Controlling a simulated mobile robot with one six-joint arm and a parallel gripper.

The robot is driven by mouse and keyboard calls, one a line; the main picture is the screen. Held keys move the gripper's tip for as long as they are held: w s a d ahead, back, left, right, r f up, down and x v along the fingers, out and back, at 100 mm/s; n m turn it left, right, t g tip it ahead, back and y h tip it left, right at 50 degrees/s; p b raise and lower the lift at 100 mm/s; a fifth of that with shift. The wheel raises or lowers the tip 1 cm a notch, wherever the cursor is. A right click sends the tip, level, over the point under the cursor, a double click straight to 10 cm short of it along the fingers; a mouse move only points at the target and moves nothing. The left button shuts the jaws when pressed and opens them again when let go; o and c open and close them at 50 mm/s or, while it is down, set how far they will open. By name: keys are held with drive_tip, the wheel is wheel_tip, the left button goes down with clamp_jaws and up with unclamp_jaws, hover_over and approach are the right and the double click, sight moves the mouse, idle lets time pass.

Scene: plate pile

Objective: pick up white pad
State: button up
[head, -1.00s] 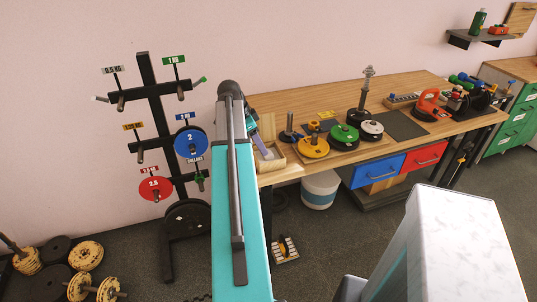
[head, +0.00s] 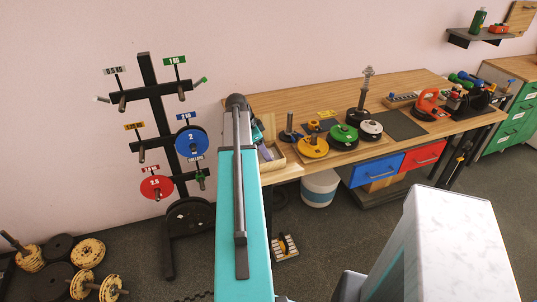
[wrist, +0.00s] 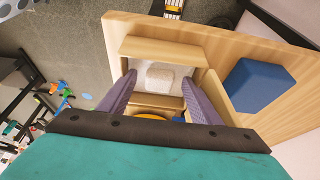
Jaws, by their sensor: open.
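The white pad (wrist: 160,77) lies flat inside an open wooden box (wrist: 163,47) on the workbench. In the wrist view it shows between my gripper's two purple fingers. My gripper (wrist: 158,84) is open and empty, above the box, with one finger on each side of the pad in the picture. I cannot tell how far the fingertips are above it. In the head view the box (head: 277,164) stands at the bench's left end, partly behind my arm, and the pad cannot be made out there.
A blue block (wrist: 258,86) stands beside the box in the wrist view. On the bench (head: 385,88), yellow (head: 313,147) and green (head: 344,136) plates lie right of the box. A plate rack (head: 165,130) stands to the left. Box walls surround the pad closely.

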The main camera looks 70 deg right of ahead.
drive_tip(key=c, duration=1.1)
drive_tip(key=shift+r, duration=0.2)
drive_tip(key=shift+c, duration=0.2)
drive_tip(key=shift+r+b, duration=0.75)
drive_tip(key=shift+r, duration=0.6)
drive_tip(key=shift+a+r, duration=0.1)
drive_tip(key=shift+r, duration=0.15)
drive_tip(key=s+a+b, duration=0.2)
drive_tip(key=a, duration=0.5)
drive_tip(key=s+a+r+b, duration=0.1)
drive_tip(key=s+a, duration=0.1)
drive_tip(key=a, duration=0.6)
drive_tip(key=shift+a+r+b, duration=0.15)
drive_tip(key=shift+r+b, duration=0.1)
drive_tip(key=shift+b, duration=0.15)
drive_tip(key=shift+s, duration=0.1)
